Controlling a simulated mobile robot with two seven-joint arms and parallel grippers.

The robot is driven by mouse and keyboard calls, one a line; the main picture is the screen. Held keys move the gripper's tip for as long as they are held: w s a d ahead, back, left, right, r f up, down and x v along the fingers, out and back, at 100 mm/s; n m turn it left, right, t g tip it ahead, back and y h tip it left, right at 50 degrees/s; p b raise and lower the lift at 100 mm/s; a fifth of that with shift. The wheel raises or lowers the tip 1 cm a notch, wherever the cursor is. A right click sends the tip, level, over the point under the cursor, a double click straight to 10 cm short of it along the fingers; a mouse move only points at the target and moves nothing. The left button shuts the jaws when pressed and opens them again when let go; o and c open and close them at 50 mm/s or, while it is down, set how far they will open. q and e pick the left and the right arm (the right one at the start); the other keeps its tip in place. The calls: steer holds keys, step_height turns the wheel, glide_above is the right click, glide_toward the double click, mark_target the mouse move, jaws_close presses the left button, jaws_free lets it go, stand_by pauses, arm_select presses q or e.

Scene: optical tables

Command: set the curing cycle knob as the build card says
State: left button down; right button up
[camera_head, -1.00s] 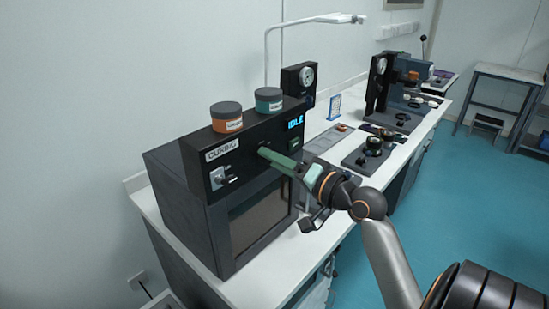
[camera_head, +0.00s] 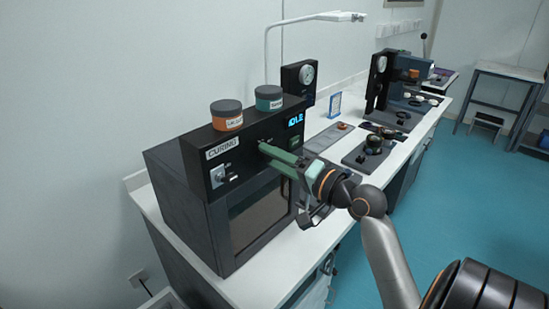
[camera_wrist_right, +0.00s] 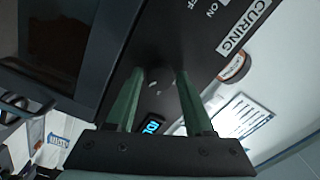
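The dark curing oven (camera_head: 195,210) stands on the white bench, with a CURING label (camera_head: 223,148), a switch (camera_head: 219,176) and a blue IDLE display (camera_head: 295,121) on its front panel. My right gripper (camera_head: 264,148) is at the panel between switch and display. In the right wrist view its green fingers (camera_wrist_right: 160,76) are apart, with a dark round knob (camera_wrist_right: 154,58) at or just beyond their tips; contact is unclear. The knob's marks and setting are not readable. A small blue-edged card (camera_head: 335,105) stands on the bench; its text is unreadable. My left gripper is not in view.
An orange-banded jar (camera_head: 227,116) and a teal-banded jar (camera_head: 269,100) stand on the oven top. A gauge (camera_head: 306,76) is behind it. Dark fixtures (camera_head: 372,150) occupy the bench to the right. The teal floor (camera_head: 450,210) is clear.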

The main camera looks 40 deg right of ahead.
steer(key=shift+o, duration=1.3)
steer(key=shift+s+f, duration=0.1)
steer(key=shift+s, duration=0.2)
steer(key=s+d, duration=0.1)
steer(key=s, duration=1.1)
steer(key=shift+w, duration=0.1)
